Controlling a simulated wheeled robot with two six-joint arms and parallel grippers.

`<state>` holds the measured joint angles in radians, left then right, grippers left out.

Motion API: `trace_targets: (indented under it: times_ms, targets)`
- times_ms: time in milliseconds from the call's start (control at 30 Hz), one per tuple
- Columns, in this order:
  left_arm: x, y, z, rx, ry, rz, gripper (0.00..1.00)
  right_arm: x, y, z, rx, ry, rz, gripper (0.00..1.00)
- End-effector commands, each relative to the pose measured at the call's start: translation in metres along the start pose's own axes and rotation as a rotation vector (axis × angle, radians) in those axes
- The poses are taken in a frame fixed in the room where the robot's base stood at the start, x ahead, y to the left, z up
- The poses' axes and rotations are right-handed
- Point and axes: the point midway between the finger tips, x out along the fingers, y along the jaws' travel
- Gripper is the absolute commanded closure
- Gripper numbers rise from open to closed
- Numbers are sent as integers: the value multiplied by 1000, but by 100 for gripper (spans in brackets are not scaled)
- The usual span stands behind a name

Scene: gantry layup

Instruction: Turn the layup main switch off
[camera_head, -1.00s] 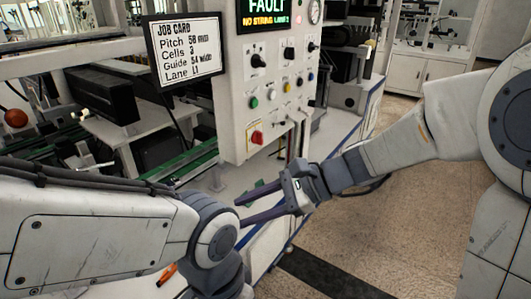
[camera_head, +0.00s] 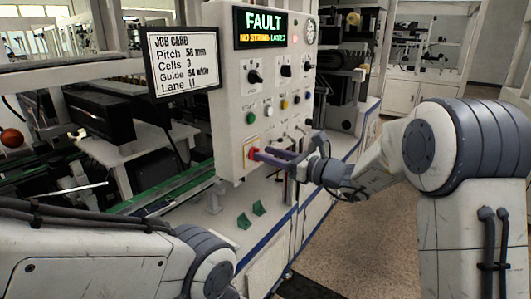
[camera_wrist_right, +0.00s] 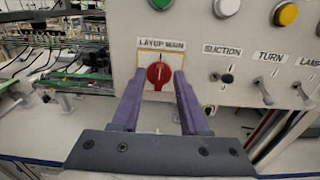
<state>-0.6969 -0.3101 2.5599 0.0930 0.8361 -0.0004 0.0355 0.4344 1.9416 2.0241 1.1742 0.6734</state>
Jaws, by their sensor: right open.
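The layup main switch is a red rotary knob (camera_wrist_right: 159,75) on a yellow-edged white plate, under a "LAYUP MAIN" label, in the right wrist view. A white mark on the knob stands upright. In the head view the switch (camera_head: 251,152) is at the lower left of the white control panel (camera_head: 232,120), partly covered by my fingers. My right gripper (camera_wrist_right: 160,79) is open, with one purple finger on each side of the knob. I cannot tell whether they touch it. In the head view this gripper (camera_head: 262,154) reaches in from the right. My left gripper is out of view.
A green FAULT display (camera_head: 264,28) tops the panel. Toggle switches labelled SUCTION (camera_wrist_right: 222,77) and TURN (camera_wrist_right: 263,90) sit right of the knob. A job card screen (camera_head: 183,60) stands left of the panel. The white ledge (camera_head: 200,222) below has small green pieces.

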Motion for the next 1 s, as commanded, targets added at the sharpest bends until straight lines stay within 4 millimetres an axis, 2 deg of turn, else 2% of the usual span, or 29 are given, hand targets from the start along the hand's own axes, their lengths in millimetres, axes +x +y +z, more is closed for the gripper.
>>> trace_targets:
  times_ms: [133,433,467,500,567,833,1000]
  targets:
    - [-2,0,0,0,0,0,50,12,1,0,-1,1,1,56]
    - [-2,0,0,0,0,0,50,14,0,0,-1,1,0,56]
    - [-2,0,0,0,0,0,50,14,0,0,-1,1,0,64]
    - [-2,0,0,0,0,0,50,14,0,0,-1,1,0,79]
    - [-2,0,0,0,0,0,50,14,0,0,-1,1,0,100]
    - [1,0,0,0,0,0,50,14,0,-1,-7,1,0,100]
    - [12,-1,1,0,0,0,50,14,1,-4,-49,0,0,100]
